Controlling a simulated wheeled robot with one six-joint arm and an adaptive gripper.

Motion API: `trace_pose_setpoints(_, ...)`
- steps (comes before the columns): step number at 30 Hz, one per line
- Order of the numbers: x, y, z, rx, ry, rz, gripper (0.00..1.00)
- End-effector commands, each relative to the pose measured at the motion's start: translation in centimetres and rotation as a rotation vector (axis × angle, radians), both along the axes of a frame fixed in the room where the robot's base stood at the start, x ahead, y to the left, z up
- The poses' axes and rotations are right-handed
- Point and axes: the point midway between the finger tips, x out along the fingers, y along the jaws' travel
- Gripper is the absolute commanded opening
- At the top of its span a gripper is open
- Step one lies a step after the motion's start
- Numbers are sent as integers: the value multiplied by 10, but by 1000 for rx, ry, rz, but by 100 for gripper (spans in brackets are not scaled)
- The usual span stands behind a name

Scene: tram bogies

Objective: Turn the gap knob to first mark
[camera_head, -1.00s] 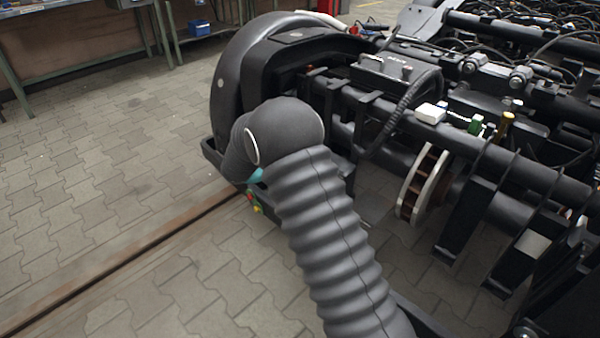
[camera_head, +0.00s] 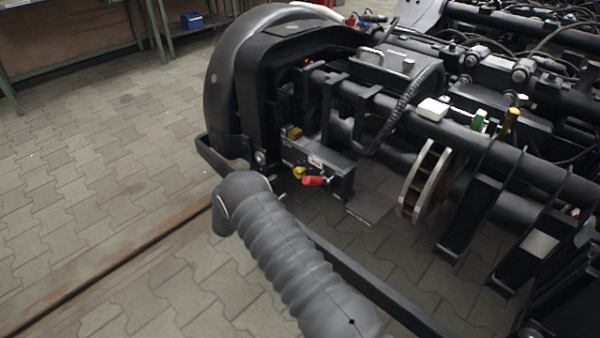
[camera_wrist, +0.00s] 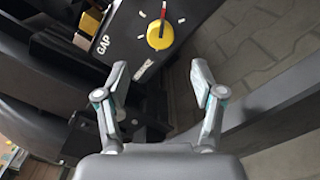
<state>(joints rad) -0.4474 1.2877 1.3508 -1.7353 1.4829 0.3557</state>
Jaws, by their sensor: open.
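The gap knob (camera_wrist: 160,34) is a round yellow knob with a red pointer, at the top middle of the wrist view. It sits on a dark panel (camera_wrist: 125,25) lettered "GAP", with small white marks around the knob. The pointer points toward the top of the picture. My gripper (camera_wrist: 160,80) is open and empty, its two fingers apart below the knob in the picture and not touching it. In the head view a yellow knob (camera_head: 298,172) shows on the grey box (camera_head: 325,160) under the bogie frame; my gripper is hidden there behind my arm.
A red handle (camera_head: 314,181) sticks out beside the yellow knob. The black bogie frame (camera_head: 470,150) fills the right side, with a ribbed hose and a brake disc (camera_head: 425,180). A rail (camera_head: 110,265) crosses the paved floor. The floor at left is clear.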

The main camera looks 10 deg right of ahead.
Motion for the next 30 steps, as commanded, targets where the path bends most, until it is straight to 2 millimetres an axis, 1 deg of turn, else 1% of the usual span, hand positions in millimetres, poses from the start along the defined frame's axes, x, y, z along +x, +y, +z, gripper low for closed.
trace_pose_setpoints(1, 5, -9, 0, 1, 1, -5, 68)
trace_pose_setpoints(9, 35, -51, 0, 1, 1, -6, 68)
trace_pose_setpoints(15, 54, -79, 0, 1, 2, -7, 68)
trace_pose_setpoints(21, 65, -94, 0, 2, 1, -6, 68)
trace_pose_setpoints(30, 68, -98, 0, 1, 2, -6, 68)
